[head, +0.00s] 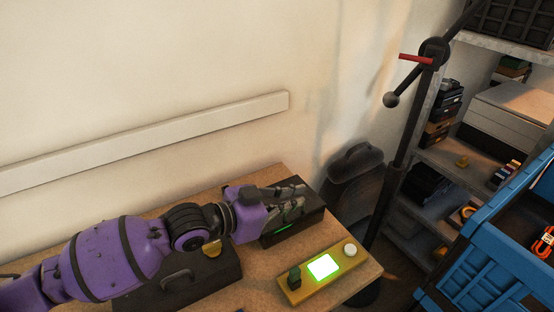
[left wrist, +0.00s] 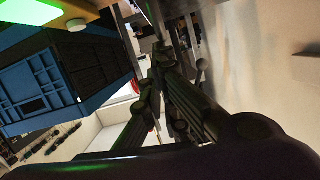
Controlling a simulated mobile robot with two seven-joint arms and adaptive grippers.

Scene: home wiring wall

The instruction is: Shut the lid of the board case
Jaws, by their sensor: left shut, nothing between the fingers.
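My left arm reaches in from the left over the wooden table. Its gripper (head: 290,194) is shut and empty, lying over a dark box (head: 303,227) with a green glowing strip on its front. I cannot tell whether the gripper touches the box. A second dark case (head: 205,283) with a handle and a brass-coloured piece lies under my forearm. I cannot tell for sure which one is the board case; the arm hides much of both, and the lid's position is unclear. In the left wrist view the fingers (left wrist: 160,60) are together. My right gripper is not in view.
A yellow panel (head: 332,284) with a lit green screen, a white knob and a dark switch stands at the table's front right. A black stand (head: 399,160), grey shelves (head: 455,170) and a blue crate (head: 490,255) are to the right. A pale rail (head: 150,135) runs along the wall.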

